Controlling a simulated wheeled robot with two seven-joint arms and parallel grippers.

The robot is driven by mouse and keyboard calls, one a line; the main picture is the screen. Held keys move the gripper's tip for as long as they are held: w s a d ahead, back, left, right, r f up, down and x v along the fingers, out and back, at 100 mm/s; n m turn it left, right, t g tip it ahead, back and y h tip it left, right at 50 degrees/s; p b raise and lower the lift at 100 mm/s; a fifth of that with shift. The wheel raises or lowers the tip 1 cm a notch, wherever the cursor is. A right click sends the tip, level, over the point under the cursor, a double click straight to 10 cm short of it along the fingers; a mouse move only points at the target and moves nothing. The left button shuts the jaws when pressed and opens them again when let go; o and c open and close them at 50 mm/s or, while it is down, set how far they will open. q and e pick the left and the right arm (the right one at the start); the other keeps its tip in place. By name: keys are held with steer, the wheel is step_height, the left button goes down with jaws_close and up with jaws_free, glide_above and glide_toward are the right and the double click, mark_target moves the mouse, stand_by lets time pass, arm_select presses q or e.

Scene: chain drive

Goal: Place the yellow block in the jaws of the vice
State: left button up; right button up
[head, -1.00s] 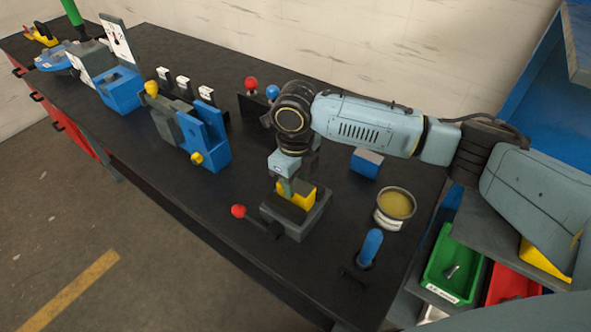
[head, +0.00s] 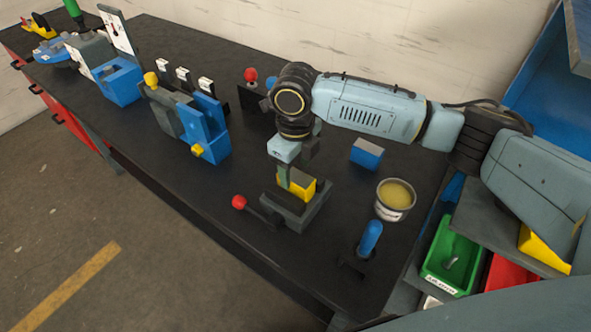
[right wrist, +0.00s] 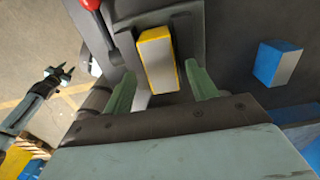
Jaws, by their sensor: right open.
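The yellow block (head: 303,189), with a grey top, sits in the low grey vice (head: 303,218) on the bench. The vice has a red-knobbed handle (head: 239,202). My right gripper (head: 284,181) is over the vice, pointing down. In the right wrist view, the yellow block (right wrist: 157,62) lies ahead, between the lines of the open green fingers (right wrist: 163,82), with a gap on each side. The exact fit of the block against the jaws is unclear. What looks like my left gripper (right wrist: 58,73) shows small at the left there; its opening is unclear.
A blue block (head: 367,153), a tin with yellow contents (head: 395,198) and a blue-handled tool (head: 370,240) stand right of the vice. A blue and grey fixture (head: 205,132) stands to the left. The bench's front edge is close to the red knob.

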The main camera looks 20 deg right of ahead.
mark_target(295, 177)
step_height(295, 177, up, 10)
steer(key=shift+r, duration=0.25)
